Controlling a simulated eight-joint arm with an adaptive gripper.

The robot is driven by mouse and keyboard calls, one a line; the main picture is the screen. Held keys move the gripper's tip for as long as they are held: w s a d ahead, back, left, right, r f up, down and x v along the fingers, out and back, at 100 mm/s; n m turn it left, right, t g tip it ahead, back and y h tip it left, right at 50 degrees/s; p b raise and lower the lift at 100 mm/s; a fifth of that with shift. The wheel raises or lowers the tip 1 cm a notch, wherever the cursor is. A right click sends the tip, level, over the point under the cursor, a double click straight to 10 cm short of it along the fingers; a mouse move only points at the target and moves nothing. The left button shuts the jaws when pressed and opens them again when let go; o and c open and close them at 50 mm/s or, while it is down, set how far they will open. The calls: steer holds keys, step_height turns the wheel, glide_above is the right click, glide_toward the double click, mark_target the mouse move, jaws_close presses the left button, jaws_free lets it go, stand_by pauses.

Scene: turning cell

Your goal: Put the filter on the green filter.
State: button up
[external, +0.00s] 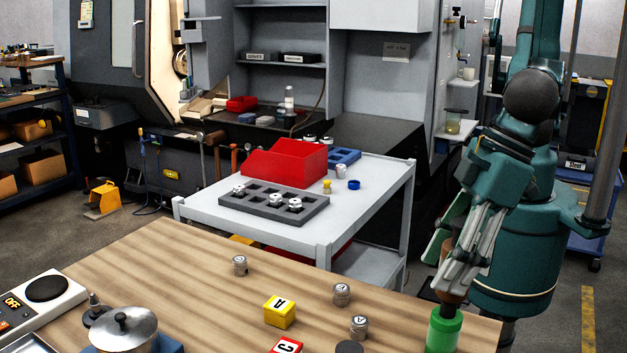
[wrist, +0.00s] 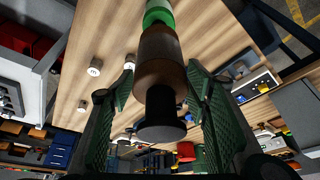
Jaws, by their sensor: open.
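A green cylinder (external: 443,331) stands at the front right edge of the wooden table; it also shows at the top of the wrist view (wrist: 158,14). A brown piece (external: 450,301) appears to sit on its top, lined up with it. In the wrist view the brown piece (wrist: 160,62) has a dark knob-like end (wrist: 161,112) towards the camera. My gripper (external: 458,278) reaches down from above at a slant. Its green-padded fingers are open, one on each side of the brown piece and knob in the wrist view (wrist: 160,80). Finger contact cannot be told.
Small grey lettered cylinders (external: 342,294), a yellow block (external: 280,311) and a red block (external: 287,345) lie left of my gripper. A lidded pot (external: 123,330) stands at front left. Behind is a white cart (external: 360,200) with a red bin (external: 285,163). Mid-table is partly clear.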

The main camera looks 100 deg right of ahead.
mark_target(461, 219)
steer(key=shift+r, duration=0.15)
steer(key=shift+r, duration=0.1)
steer(key=shift+p+v, duration=0.4)
steer(key=shift+v, duration=5.55)
steer(key=shift+w+d+r, duration=0.15)
steer(key=shift+w+d, duration=0.05)
steer(key=shift+d, duration=0.3)
steer(key=d+r+n+t, duration=0.1)
steer(key=d+r, duration=0.2)
steer(key=d, duration=1.3)
steer(key=d+r+t, duration=0.1)
steer(key=d+r, duration=0.2)
steer(key=d, duration=1.4)
steer(key=shift+d+n+t, duration=0.2)
steer(key=shift+n+t, duration=0.1)
steer(key=shift+n, duration=0.1)
